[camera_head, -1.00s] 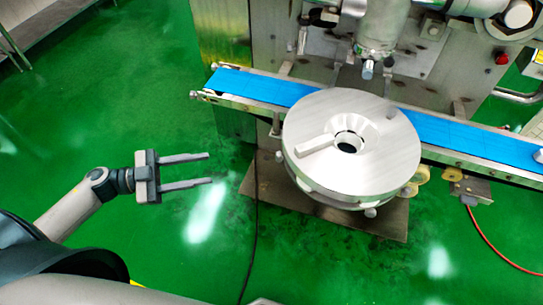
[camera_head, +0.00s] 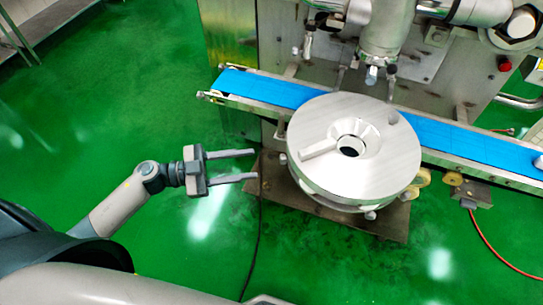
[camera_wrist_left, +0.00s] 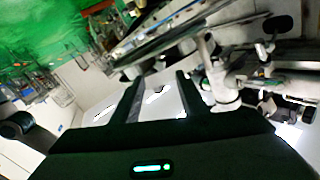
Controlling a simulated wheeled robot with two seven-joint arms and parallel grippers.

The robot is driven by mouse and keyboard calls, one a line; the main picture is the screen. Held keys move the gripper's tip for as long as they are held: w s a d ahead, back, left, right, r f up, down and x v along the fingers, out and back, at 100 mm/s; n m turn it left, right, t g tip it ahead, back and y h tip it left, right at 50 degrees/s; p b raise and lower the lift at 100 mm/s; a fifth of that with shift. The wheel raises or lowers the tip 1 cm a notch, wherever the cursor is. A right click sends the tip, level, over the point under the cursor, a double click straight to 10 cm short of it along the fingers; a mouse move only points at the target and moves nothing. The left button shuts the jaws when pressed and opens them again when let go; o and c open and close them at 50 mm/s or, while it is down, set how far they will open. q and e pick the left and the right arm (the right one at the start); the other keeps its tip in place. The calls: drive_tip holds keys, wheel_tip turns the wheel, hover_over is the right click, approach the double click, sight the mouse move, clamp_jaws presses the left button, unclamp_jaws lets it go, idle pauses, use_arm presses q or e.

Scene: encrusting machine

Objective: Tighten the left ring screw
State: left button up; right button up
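The encrusting machine's round metal disc (camera_head: 395,165) has a central hole and a flat bar on top. Small round knobs stick out below its rim, one at the left (camera_head: 283,159) and one at the front (camera_head: 371,215). I cannot tell which of these is the left ring screw. My left gripper (camera_head: 256,164) is open and empty, left of the disc and apart from it, its fingers pointing right toward it. Its two fingers also show spread in the left wrist view (camera_wrist_left: 160,82), with nothing between them. My right gripper is not in view.
A blue conveyor belt (camera_head: 270,88) runs behind the disc. Metal nozzles and pipes (camera_head: 385,35) stand over the back. A metal base plate (camera_head: 390,222) lies under the disc. A dark cable (camera_head: 259,220) runs down the open green floor.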

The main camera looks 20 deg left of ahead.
sight(284, 160)
use_arm(q)
drive_tip(key=p+x, duration=0.1)
drive_tip(key=x, duration=0.6)
drive_tip(key=shift+d+p, duration=0.2)
drive_tip(key=shift+p, duration=0.2)
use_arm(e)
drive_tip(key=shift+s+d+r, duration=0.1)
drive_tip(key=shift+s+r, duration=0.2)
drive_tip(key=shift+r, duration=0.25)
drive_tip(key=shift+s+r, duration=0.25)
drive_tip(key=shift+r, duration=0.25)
use_arm(q)
drive_tip(key=shift+w, duration=0.1)
drive_tip(key=shift+c, duration=0.6)
clamp_jaws()
